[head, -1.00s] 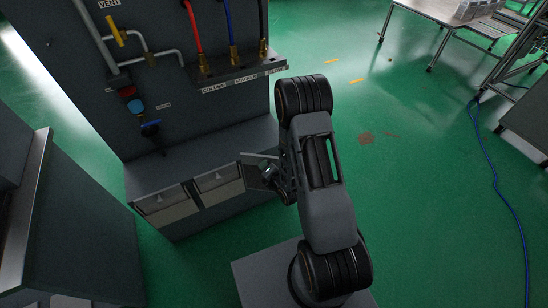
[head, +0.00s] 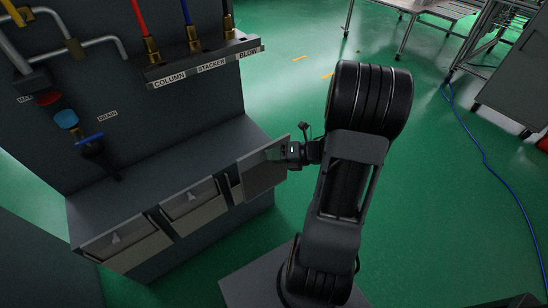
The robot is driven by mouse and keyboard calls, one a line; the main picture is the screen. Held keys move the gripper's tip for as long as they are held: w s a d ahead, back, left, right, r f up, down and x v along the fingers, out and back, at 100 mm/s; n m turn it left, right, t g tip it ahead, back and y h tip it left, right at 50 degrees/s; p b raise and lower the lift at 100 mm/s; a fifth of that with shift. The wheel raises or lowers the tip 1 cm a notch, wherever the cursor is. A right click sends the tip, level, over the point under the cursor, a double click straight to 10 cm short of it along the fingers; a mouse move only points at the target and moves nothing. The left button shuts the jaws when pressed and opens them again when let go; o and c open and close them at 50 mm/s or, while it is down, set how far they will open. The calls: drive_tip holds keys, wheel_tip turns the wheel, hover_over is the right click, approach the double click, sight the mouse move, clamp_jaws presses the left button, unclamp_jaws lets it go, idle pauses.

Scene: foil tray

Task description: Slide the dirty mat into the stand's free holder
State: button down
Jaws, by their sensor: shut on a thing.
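My gripper (head: 292,154) is shut on a thin flat grey panel, which I take to be the mat (head: 264,172). It holds the mat by its right side, tilted, at the right end of the stand (head: 165,172). The stand has a row of holders along its front. The left holder (head: 128,249) and the middle holder (head: 196,208) each show a pale sloping face. The mat hides most of the right end of the row. I cannot tell whether the mat is touching a holder or is just in front of it. No dirt shows on its visible face.
A dark panel with pipes, a blue-handled valve (head: 90,139) and a labelled rail (head: 205,62) rises behind the stand. Green floor (head: 420,210) is open to the right. A blue cable (head: 487,160) lies there. A metal table (head: 428,12) stands at the back.

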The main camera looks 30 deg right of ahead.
sight(269, 144)
drive_tip(key=shift+w+a, duration=0.2)
drive_tip(key=shift+w, duration=0.85)
drive_tip(key=shift+w+a, duration=0.2)
drive_tip(key=shift+w, duration=0.8)
drive_tip(key=shift+w+a, duration=0.1)
drive_tip(key=shift+w, duration=1.2)
drive_tip(key=shift+w+a+r, duration=0.1)
drive_tip(key=shift+w+a, duration=0.05)
drive_tip(key=shift+w, duration=2.25)
drive_tip(key=shift+f+b, duration=0.25)
drive_tip(key=shift+b, duration=0.4)
drive_tip(key=shift+f+b, duration=1.6)
drive_tip(key=shift+f, duration=0.3)
